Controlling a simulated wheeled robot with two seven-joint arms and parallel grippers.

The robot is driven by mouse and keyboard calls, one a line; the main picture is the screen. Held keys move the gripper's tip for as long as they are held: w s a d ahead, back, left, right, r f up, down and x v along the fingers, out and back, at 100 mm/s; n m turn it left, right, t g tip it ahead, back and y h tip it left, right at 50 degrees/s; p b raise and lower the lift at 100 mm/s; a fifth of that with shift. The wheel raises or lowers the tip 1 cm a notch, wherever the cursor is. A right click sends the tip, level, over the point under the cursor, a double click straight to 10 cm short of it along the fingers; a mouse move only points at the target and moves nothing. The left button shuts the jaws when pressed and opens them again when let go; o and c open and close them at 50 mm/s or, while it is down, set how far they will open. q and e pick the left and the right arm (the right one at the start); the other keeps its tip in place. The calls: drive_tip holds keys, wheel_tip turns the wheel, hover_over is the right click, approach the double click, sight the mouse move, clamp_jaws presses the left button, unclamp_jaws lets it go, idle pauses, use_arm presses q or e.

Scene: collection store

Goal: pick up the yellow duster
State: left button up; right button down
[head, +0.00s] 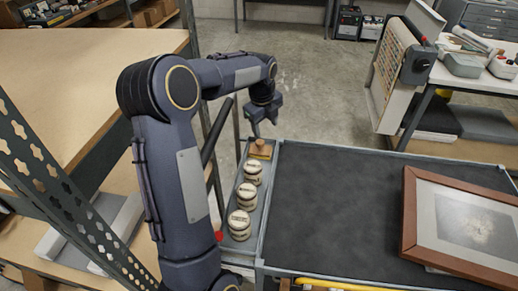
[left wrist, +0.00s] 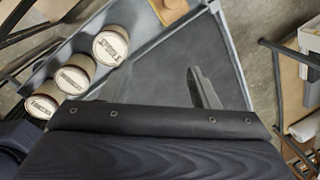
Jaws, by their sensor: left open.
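No thing in view is plainly the yellow duster. A small orange-tan block (head: 260,149) lies at the far end of the narrow grey side tray (head: 267,195); it also shows, cut by the top edge, in the left wrist view (left wrist: 172,9). A yellow strip (head: 340,286) shows at the bottom edge of the head view, too cut off to identify. My left gripper (head: 264,112) is open and empty, pointing down above the block's end of the tray. One finger shows in the left wrist view (left wrist: 205,90). My right gripper is not in view.
Several labelled round tins (head: 240,222) stand in the side tray. A wood-framed picture (head: 465,222) lies on the right of the dark cart top (head: 335,205), whose middle is clear. A perforated metal upright (head: 60,195) and wooden shelf (head: 85,85) stand left.

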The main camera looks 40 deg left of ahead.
sight(260, 141)
use_arm(q)
drive_tip(key=w+a+f+m, duration=0.1)
drive_tip(key=f, duration=0.1)
drive_tip(key=w+a+f+m, duration=0.2)
drive_tip(key=f, duration=0.1)
drive_tip(key=w+a+f+m+g, duration=0.1)
drive_tip(key=a+f+m, duration=0.1)
drive_tip(key=shift+w+a+f+y, duration=0.15)
drive_tip(key=shift+w+a+y, duration=0.1)
drive_tip(key=shift+w+y, duration=0.1)
drive_tip(key=shift+m, duration=0.4)
drive_tip(key=f+p, duration=0.1)
drive_tip(key=f, duration=0.1)
drive_tip(key=f+p, duration=0.1)
drive_tip(key=f, duration=0.1)
drive_tip(key=a+f+p, duration=0.1)
drive_tip(key=f, duration=0.2)
drive_tip(key=shift+w, duration=0.4)
drive_tip(key=shift+f, duration=0.4)
drive_tip(key=shift+c, duration=0.3)
drive_tip(key=c, duration=1)
drive_tip(key=shift+r, duration=0.1)
